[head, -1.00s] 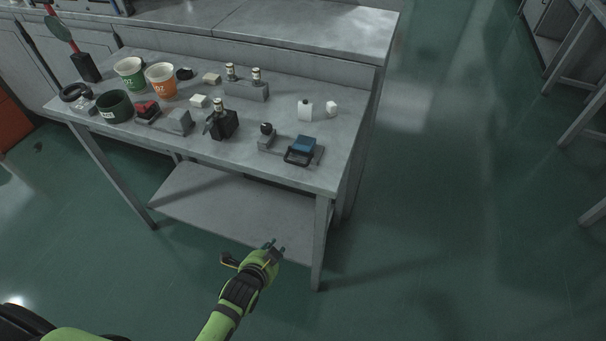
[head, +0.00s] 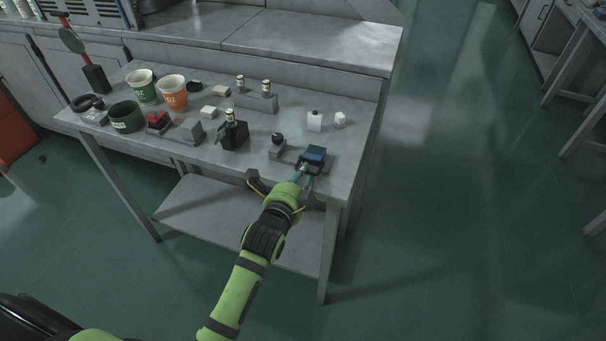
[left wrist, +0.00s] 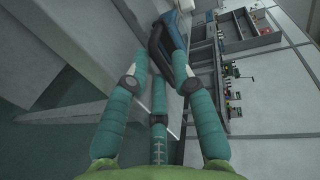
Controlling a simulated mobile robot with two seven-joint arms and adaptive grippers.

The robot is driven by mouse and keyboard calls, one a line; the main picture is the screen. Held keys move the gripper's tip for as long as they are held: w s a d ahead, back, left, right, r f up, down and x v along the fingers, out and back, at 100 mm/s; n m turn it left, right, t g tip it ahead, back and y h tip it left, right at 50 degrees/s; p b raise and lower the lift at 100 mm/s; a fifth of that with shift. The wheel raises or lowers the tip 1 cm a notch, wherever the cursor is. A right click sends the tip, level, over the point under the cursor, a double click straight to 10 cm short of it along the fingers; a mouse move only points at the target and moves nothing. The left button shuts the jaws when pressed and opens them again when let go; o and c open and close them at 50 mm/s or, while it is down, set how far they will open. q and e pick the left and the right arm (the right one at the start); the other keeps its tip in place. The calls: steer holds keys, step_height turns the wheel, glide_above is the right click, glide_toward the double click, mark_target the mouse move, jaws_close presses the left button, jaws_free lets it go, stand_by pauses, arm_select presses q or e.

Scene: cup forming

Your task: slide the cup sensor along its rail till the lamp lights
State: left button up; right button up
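The cup sensor, seemingly the blue block (head: 314,153) with a black loop handle, sits on a short grey rail at the table's front right. It also shows at the top of the left wrist view (left wrist: 166,24), with its handle (left wrist: 161,45). My left gripper (head: 303,174) is at the handle, its teal fingers spread. In the left wrist view the fingers (left wrist: 172,58) stand either side of the handle; I cannot tell whether they touch it. A dark round knob (head: 277,138) stands on a grey block left of the sensor. I see no lit lamp. My right gripper is not in view.
A black holder (head: 232,136) stands left of the rail. Cups and other fixtures fill the table's left. The table's (head: 350,152) right end is bare.

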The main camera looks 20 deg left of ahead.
arm_select(q)
steer(key=shift+w, duration=0.2)
steer(key=shift+c, duration=0.5)
jaws_close()
steer(key=shift+a+r+p, duration=0.1)
steer(key=shift+a+p, duration=0.5)
steer(key=shift+a, duration=0.65)
steer(key=shift+o, duration=0.5)
jaws_free()
